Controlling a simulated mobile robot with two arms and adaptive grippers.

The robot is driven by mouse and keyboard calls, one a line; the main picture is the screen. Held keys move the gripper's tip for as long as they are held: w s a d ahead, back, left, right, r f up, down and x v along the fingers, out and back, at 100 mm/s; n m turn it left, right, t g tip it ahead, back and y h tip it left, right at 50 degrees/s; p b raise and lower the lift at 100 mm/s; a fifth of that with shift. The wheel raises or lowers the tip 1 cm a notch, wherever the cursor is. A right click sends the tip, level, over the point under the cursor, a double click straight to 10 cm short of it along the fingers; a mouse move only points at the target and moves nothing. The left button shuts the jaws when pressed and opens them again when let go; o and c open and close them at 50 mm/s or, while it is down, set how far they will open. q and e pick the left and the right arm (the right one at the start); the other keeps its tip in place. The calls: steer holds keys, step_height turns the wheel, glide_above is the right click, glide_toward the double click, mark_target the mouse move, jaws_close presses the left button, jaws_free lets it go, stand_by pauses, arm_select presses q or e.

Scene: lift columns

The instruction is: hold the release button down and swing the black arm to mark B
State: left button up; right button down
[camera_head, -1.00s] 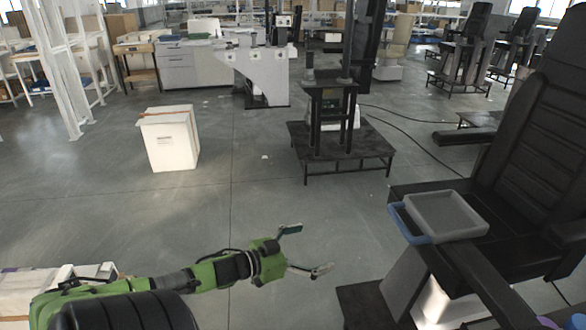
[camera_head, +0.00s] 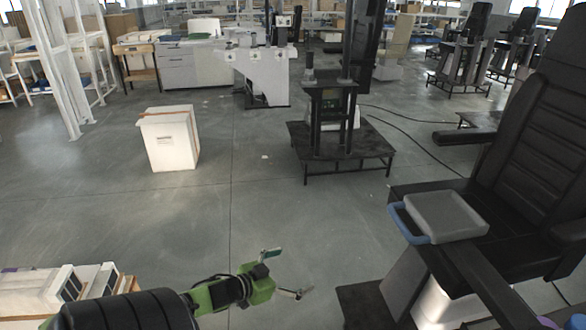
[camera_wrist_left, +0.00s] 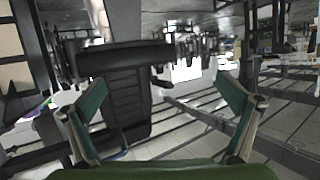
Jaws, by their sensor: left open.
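A black padded chair (camera_head: 535,120) stands at the right, with a black armrest (camera_head: 468,137) sticking out to the left of its backrest. I cannot tell whether this armrest is the task's black arm. My left gripper (camera_head: 287,274) is open and empty over the floor, left of the chair and apart from it. In the left wrist view the gripper (camera_wrist_left: 165,102) has its two fingers spread wide. Beyond them a black padded bar (camera_wrist_left: 122,60) crosses a ribbed black back. I cannot make out a release button or mark B. My right gripper does not show.
A black stand with columns (camera_head: 335,110) stands on a low platform (camera_head: 345,158). A white box (camera_head: 170,140) stands at left. White boxes (camera_head: 40,292) lie at bottom left. The middle floor is clear.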

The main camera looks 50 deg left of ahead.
mark_target(397, 223)
arm_select(q)
steer(key=w+d+r+m+h, duration=0.1)
steer(key=d+r+m+h, duration=0.15)
steer(key=d+r, duration=0.4)
steer(key=w+d+r+m+t+h, duration=0.15)
steer(key=d+r+h, duration=0.25)
steer(key=r, duration=0.6)
steer(key=w+d+r+m+h, duration=0.1)
steer(key=w+d+r+h, duration=0.15)
steer(key=d+r, duration=0.4)
steer(key=shift+w+a+r+x, duration=0.15)
steer(key=shift+r+x, duration=0.1)
steer(key=shift+x, duration=1.45)
steer(key=shift+a+r+x, duration=0.15)
steer(key=shift+r+x, duration=0.15)
steer(key=shift+x, duration=1.35)
steer(key=shift+w+a+r+x, duration=0.15)
steer(key=shift+r+x, duration=0.1)
steer(key=shift+x, duration=1.45)
steer(key=shift+s, duration=0.1)
steer(key=c, duration=1.3)
